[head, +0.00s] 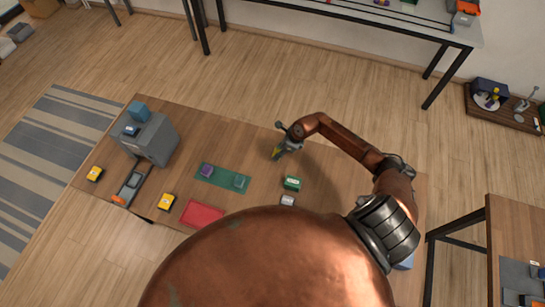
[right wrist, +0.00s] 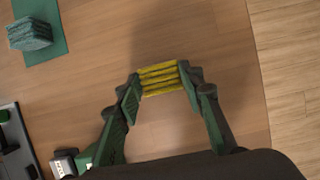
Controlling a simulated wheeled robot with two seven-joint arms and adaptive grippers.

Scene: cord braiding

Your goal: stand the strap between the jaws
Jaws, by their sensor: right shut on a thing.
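My right gripper (head: 283,149) is over the far right part of the wooden table. In the right wrist view it (right wrist: 160,82) is shut on a yellow strap (right wrist: 160,76) of several parallel strands, which spans between the two fingertips. The strap shows as a small yellow patch in the head view (head: 277,154). A green mat (head: 222,176) to the left carries a purple block (head: 206,170) and a grey-green block (head: 240,182). A ribbed dark green block on a mat shows in the right wrist view (right wrist: 30,33). I cannot tell which things are the jaws. My left gripper is out of view.
A green box (head: 292,183) and a small grey-white item (head: 287,200) stand near the gripper. A red mat (head: 202,214), yellow items (head: 167,202) and a large grey block (head: 153,140) lie further left. My copper body hides the near side.

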